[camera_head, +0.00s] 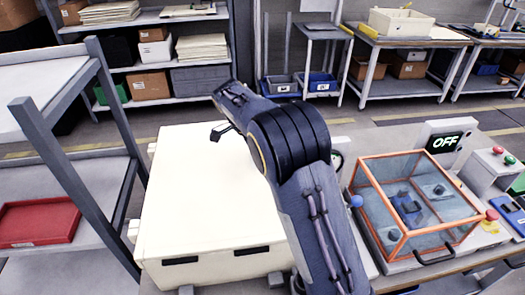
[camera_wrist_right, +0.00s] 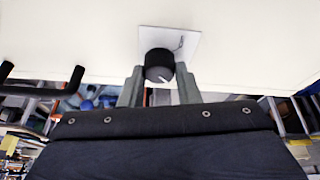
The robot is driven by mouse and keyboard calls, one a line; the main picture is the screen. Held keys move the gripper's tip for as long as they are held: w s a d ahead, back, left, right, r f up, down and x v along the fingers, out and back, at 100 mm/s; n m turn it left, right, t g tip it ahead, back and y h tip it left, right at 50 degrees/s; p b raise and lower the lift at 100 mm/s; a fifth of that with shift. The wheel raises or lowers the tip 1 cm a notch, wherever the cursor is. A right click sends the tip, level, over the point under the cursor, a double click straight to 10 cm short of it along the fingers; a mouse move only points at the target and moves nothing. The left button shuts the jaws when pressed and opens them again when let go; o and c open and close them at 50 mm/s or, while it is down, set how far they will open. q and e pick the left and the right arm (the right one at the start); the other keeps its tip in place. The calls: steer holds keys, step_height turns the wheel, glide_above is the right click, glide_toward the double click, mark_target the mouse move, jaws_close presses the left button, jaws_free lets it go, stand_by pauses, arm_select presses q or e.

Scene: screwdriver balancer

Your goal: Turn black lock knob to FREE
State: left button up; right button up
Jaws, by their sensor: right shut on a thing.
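The black lock knob (camera_wrist_right: 158,66) shows in the right wrist view, in front of a small white plate (camera_wrist_right: 180,42) on a cream surface. A pale pointer line shows on the knob's face. Dark lines on the plate are too small to read. My right gripper (camera_wrist_right: 158,86) has one finger on each side of the knob and is shut on it. In the head view my right arm reaches over the cream box (camera_head: 195,205). The knob and fingertips cannot be made out there. My left gripper is in neither view.
A black handle (camera_wrist_right: 40,72) sticks out left of the knob in the wrist view. An orange-framed clear case (camera_head: 415,205) and an OFF sign (camera_head: 445,142) stand right of my arm. A grey rack with a red tray (camera_head: 40,222) is at left.

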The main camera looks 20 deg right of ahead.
mark_target(252, 164)
stand_by(0.4)
steer(key=o, duration=1)
steer(key=v, duration=0.7)
steer(key=shift+a+r, duration=0.15)
steer(key=shift+r, duration=0.25)
